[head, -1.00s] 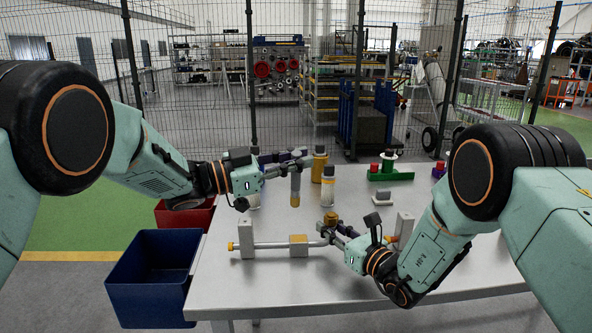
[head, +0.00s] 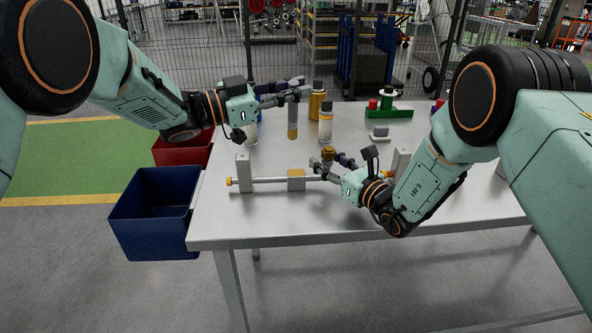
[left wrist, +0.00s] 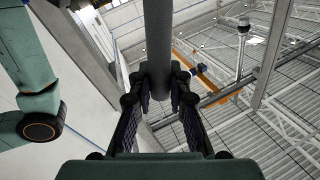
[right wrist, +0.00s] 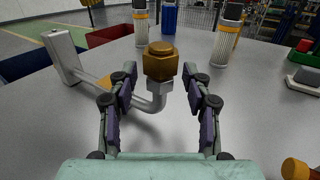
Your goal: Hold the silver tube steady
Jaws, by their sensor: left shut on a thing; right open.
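The silver tube (head: 268,181) runs level across a fixture on the table. In the right wrist view the tube (right wrist: 148,103) bends upward to a brass hex nut (right wrist: 160,66). My right gripper (head: 331,166) is open, and its fingers stand on either side of the bent end, apart from it in the right wrist view (right wrist: 162,103). The nut also shows in the head view (head: 328,153). My left gripper (head: 297,90) is shut on a grey cylinder (head: 292,116) with a yellow band, held upright behind the fixture. The cylinder fills the jaws in the left wrist view (left wrist: 159,45).
A grey end stand (head: 243,172) and a brass block (head: 296,180) carry the tube. Bottles (head: 326,127) stand behind. A green tray (head: 385,112) lies at back right. Blue (head: 150,232) and red (head: 180,155) bins stand left of the table. The front of the table is clear.

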